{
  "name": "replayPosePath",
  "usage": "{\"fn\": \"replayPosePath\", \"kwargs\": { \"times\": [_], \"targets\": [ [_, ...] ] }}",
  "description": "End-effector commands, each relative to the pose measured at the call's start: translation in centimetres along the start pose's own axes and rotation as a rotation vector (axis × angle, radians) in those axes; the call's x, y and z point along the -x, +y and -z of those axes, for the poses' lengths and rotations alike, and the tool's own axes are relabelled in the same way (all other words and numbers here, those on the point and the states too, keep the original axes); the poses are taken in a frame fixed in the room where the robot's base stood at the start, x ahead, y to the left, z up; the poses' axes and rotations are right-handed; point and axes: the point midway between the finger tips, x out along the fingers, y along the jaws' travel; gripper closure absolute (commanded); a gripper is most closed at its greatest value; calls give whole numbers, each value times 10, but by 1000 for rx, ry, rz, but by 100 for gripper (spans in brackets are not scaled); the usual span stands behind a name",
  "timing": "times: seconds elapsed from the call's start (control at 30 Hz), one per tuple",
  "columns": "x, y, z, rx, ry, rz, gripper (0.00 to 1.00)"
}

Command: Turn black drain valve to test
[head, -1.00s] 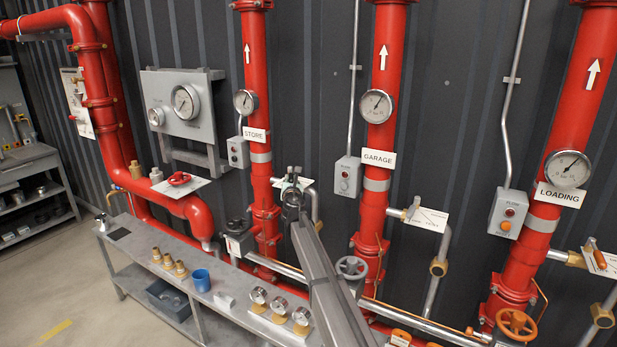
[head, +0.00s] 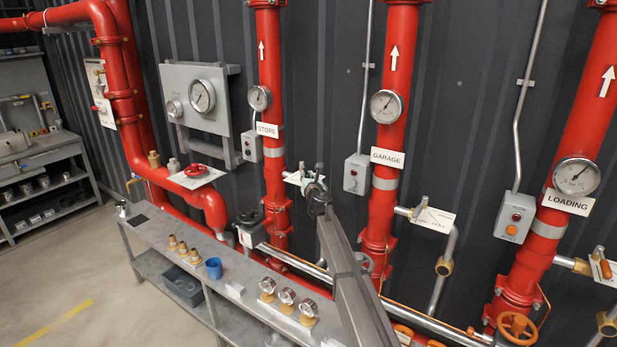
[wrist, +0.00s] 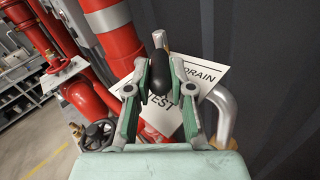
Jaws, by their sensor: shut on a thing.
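The drain valve's black handle (wrist: 157,75) lies between the fingers of my gripper (wrist: 160,88) in the wrist view, and they are shut on it. A metal valve part (wrist: 160,40) shows just beyond the handle. Behind it is a white sign (wrist: 190,103) with "DRAIN" at upper right and "TEST" lower down, partly covered by the fingers. The handle's end sits just above the word "TEST". In the head view my gripper (head: 315,184) is just right of the red STORE pipe (head: 270,110), with a bit of the sign (head: 291,178) showing; the handle is hidden there.
A bent grey pipe (wrist: 225,112) runs close right of my gripper. A black handwheel (wrist: 97,134) is lower left. The red GARAGE pipe (head: 390,130) stands to the right. A grey bench (head: 160,228) with fittings, a blue cup (head: 214,268) and gauges lies below.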

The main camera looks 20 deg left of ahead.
Motion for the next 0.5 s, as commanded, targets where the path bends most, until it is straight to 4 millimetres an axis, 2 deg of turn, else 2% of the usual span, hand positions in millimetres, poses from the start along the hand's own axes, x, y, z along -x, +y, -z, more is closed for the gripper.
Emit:
{"fn": "replayPosePath", "kwargs": {
  "times": [0.03,0.07,0.1,0.5],
  "targets": [
    [-1,1,-1,0,-1,-2,100],
    [-1,1,-1,0,-1,-2,68],
    [-1,1,-1,0,-1,-1,53],
    [2,0,0,0,0,-1,52]
  ]
}}
